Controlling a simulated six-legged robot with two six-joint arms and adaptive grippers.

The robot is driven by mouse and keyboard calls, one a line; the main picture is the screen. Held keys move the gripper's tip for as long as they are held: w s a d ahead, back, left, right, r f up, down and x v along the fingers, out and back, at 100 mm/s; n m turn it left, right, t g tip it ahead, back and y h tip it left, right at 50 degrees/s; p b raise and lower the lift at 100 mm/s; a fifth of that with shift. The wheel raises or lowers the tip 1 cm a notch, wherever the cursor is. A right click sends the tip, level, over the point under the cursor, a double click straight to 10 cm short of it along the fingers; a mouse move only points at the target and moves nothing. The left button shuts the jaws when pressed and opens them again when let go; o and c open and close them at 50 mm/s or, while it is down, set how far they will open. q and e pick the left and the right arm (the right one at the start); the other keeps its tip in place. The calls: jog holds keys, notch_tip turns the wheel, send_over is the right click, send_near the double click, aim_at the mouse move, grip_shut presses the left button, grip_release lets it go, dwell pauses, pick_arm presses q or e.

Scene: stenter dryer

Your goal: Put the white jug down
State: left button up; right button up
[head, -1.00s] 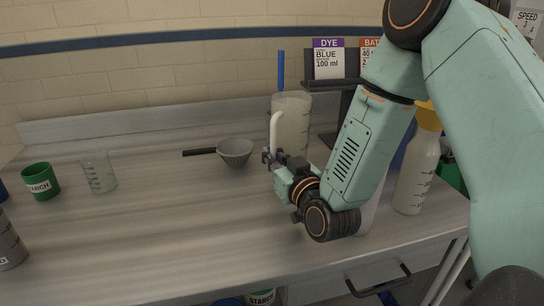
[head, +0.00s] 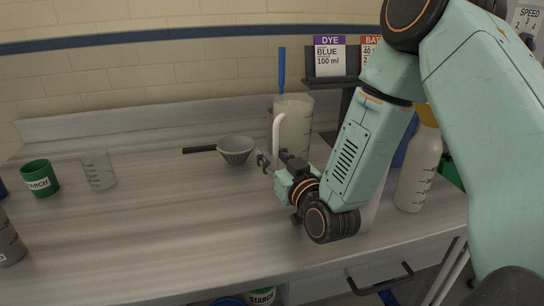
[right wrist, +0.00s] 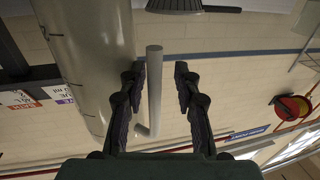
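The white jug (head: 295,126) stands upright on the counter, as far as I can see. Its base is partly hidden behind my right gripper. Its white handle (head: 276,135) faces left, and a blue stick (head: 282,70) rises from its top. My right gripper (head: 271,161) is low beside the handle with its fingers spread. In the right wrist view the gripper (right wrist: 160,75) is open, with the handle (right wrist: 155,92) between the fingers and a gap on the right side. The jug body (right wrist: 90,60) is left of it. My left gripper is not in view.
A grey bowl-shaped strainer (head: 236,149) with a black handle lies left of the jug. A clear beaker (head: 99,170) and a green starch cup (head: 40,178) stand further left. A yellow-topped bottle (head: 418,170) is at right.

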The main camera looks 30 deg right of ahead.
jog(key=shift+r+p, duration=0.5)
jog(key=shift+r, duration=0.15)
jog(key=s, duration=0.6)
jog(key=shift+s+p, duration=0.3)
jog(key=shift+s, duration=0.05)
jog(key=s+p, duration=0.4)
jog(key=s, duration=0.1)
jog(key=shift+s+a, duration=0.2)
jog(key=shift+s, duration=0.05)
jog(key=shift+f, duration=0.2)
